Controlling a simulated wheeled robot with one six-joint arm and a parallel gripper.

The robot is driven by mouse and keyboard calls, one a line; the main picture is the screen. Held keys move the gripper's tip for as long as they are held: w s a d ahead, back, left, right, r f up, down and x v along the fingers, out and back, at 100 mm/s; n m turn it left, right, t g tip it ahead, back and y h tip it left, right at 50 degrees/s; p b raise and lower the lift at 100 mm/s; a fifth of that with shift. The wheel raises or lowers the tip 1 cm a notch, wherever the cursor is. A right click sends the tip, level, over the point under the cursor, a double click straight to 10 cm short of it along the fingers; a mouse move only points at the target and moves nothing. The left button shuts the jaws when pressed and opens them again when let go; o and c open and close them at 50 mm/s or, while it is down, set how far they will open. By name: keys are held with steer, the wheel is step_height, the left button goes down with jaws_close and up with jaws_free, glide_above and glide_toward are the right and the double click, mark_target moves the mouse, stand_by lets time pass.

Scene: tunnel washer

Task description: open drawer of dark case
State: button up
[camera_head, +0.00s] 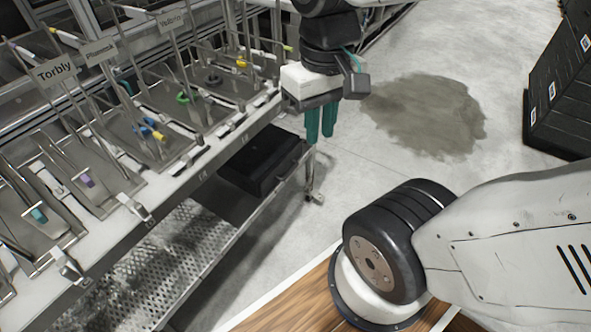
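A dark case (262,160), black and box-shaped, stands on the low shelf under the front edge of the long rack bench. Its top and near sides are partly in shadow, and I cannot make out a drawer front or handle. My gripper (320,138), with two teal fingers pointing down, hangs to the right of the case, near the bench's end. The fingers look close together with nothing seen between them; whether they are fully shut is unclear. I see no contact with the case.
The bench (205,180) carries hooks, coloured clips and name signs. A perforated metal shelf (165,265) lies below it. A bench leg (313,185) stands right of the case. Black stacked boxes with labels (560,90) stand far right. Grey floor with a dark stain (425,112) is open between.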

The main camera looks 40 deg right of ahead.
steer(key=w+d+f+m+g+y, duration=0.1)
steer(key=w+f+m+g+y, duration=0.15)
steer(key=w+f+y, duration=0.35)
steer(key=w+d+f+m+g+y, duration=0.25)
steer(key=w+f, duration=0.25)
steer(key=f, duration=0.4)
steer(key=m+t+h, duration=0.1)
steer(key=m+t, duration=0.9)
steer(key=t, duration=0.9)
glide_toward(290, 174)
steer(key=a, duration=0.5)
steer(key=w, duration=0.3)
steer(key=w+f+n+h, duration=0.1)
steer(key=w, duration=0.2)
steer(key=w+f+n+h, duration=0.1)
steer(key=w, duration=0.2)
steer(key=shift+d+f+t, duration=0.1)
steer(key=shift+f+t, duration=0.05)
steer(key=shift+t, duration=0.25)
